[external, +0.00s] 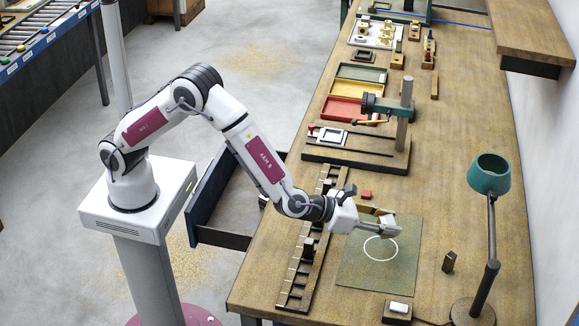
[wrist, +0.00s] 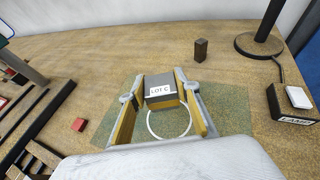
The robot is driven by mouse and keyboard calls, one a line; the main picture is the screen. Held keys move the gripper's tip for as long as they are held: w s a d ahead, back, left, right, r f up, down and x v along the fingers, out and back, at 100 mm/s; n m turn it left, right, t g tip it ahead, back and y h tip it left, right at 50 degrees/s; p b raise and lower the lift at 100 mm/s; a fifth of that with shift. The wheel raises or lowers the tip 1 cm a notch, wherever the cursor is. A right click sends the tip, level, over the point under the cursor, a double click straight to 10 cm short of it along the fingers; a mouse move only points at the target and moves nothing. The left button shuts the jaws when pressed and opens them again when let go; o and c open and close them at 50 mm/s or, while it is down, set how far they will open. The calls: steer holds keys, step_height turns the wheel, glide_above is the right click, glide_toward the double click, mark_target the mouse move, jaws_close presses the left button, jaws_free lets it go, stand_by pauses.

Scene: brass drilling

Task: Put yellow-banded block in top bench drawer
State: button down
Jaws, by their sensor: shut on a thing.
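My gripper (external: 387,219) is over the green mat on the bench. Its fingers, yellow on their inner sides, also show in the wrist view (wrist: 160,92). They are shut on a dark grey block (wrist: 161,80) with a white "LOT C" label and a yellow-brown strip along its lower side. The block appears held above the mat's white ring; the exact height cannot be told. In the external view the fingers mostly hide the block. A dark blue bench drawer (external: 208,187) stands pulled out from the bench's left side, beside my arm. Much of its inside is hidden.
The green mat (external: 352,278) lies on the wooden bench. A red block (external: 366,195) is near it. A slotted dark rack (external: 297,283) lines the bench's left edge. A teal lamp (external: 490,178) and a small dark block (external: 449,262) stand right.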

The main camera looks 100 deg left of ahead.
steer(key=shift+f, duration=0.8)
steer(key=shift+f, duration=1.85)
steer(key=shift+f, duration=0.2)
steer(key=c, duration=1.5)
jaws_free()
steer(key=shift+r, duration=0.1)
steer(key=shift+v, duration=6.05)
